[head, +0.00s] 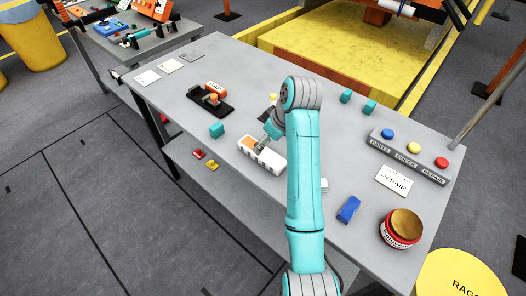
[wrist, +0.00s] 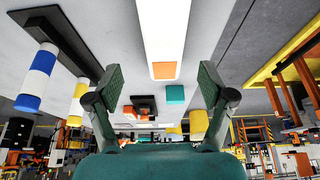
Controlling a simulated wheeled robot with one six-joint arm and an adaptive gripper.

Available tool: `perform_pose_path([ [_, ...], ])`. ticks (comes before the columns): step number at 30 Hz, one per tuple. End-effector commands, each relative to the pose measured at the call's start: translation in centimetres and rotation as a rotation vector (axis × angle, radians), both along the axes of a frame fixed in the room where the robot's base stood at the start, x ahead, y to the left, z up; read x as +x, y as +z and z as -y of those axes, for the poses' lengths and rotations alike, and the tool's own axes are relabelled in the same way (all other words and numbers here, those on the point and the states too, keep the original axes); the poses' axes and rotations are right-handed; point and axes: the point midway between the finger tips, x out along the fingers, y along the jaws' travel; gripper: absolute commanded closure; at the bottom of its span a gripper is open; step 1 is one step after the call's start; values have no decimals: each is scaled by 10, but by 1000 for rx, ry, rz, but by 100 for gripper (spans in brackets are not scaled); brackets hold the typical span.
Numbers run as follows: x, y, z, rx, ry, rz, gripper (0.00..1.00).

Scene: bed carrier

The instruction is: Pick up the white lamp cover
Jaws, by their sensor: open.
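The white lamp cover (head: 268,160) is a long white bar with orange on it, lying on the grey table near its front edge. In the wrist view the white lamp cover (wrist: 162,28) runs down from the top edge, its orange end toward my gripper. My gripper (head: 262,144) is at the lamp cover in the head view, and my arm hides part of that area. In the wrist view my gripper (wrist: 158,82) is open, with its two fingers apart on either side of the cover's line. Nothing is held. I cannot tell whether the fingers touch the cover.
A teal block (head: 216,130) and a black fixture with an orange part (head: 211,100) lie left of the cover. A blue block (head: 348,209), a round red tin (head: 401,229) and a button panel (head: 408,157) are to the right.

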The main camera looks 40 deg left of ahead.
Motion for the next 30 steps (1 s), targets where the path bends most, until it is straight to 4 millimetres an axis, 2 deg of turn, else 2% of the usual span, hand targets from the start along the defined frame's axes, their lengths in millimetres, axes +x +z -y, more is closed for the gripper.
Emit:
perform_pose_path([
  [7, -1, -16, -6, -1, 0, -1, 19],
  [16, -4, -53, -17, 0, 0, 1, 19],
  [26, -4, -60, -20, 1, -1, 2, 19],
  [30, -4, -59, -20, 1, 0, 1, 51],
])
